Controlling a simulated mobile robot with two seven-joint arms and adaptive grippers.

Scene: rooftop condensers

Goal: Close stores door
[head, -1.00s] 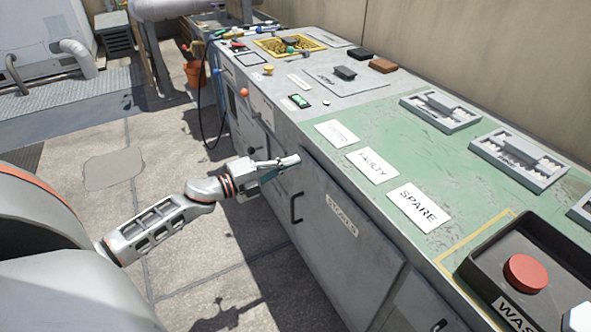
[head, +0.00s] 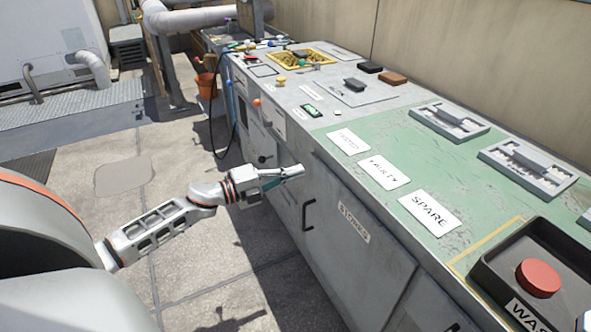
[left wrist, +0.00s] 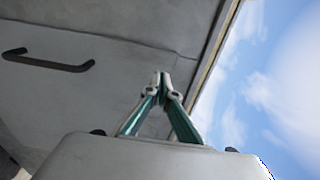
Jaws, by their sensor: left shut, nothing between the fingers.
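The grey stores door (head: 350,262) is on the bench front, with a "STORES" label (head: 353,222) and a black bar handle (head: 307,214). It looks flush with the bench front. My left gripper (head: 300,171) is shut and empty, near the upper left corner of the door, just below the worktop edge. Whether it touches the door I cannot tell. In the left wrist view the shut fingers (left wrist: 162,80) stand before the grey panel, with the dark handle (left wrist: 48,61) at upper left. My right gripper is not in view.
An orange bucket (head: 207,86) and a dangling black cable (head: 217,125) are at the far end. Paved floor (head: 190,260) is clear left of the bench.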

